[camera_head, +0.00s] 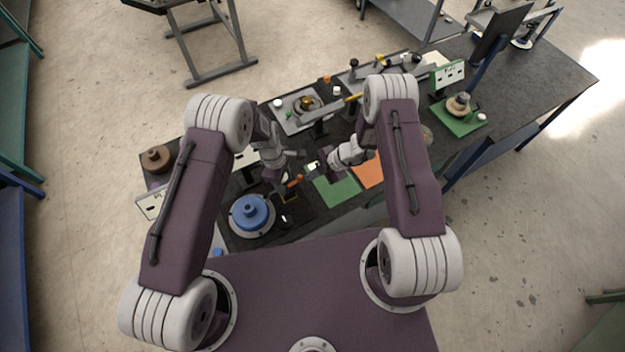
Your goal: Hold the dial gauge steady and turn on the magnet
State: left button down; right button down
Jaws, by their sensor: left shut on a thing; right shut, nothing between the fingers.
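My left gripper (277,180) is low over the middle of the workbench, shut on a small dark thing that is mostly hidden by the fingers. I take it to be the dial gauge or its stand, but its face cannot be made out. A small orange-red part (294,181) shows just right of the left fingertips. My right gripper (321,166) is shut and empty, a short way to the right of the left one. A small pale green-white spot (312,165) shows beside its tips. The magnet's switch is too small to tell.
A blue stepped part on a round grey base (252,213) stands at the near left. A fixture with a long bar (328,110) stands behind. A brown round part (156,158) sits at the far left.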

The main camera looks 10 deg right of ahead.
jog(key=shift+w+a, duration=0.2)
jog(key=shift+w, duration=0.4)
jog(key=shift+w+a, duration=0.15)
jog(key=shift+w, duration=0.4)
jog(key=shift+w+a, duration=0.35)
jog(key=shift+w, duration=0.25)
jog(key=shift+s, duration=0.1)
dwell(0.3)
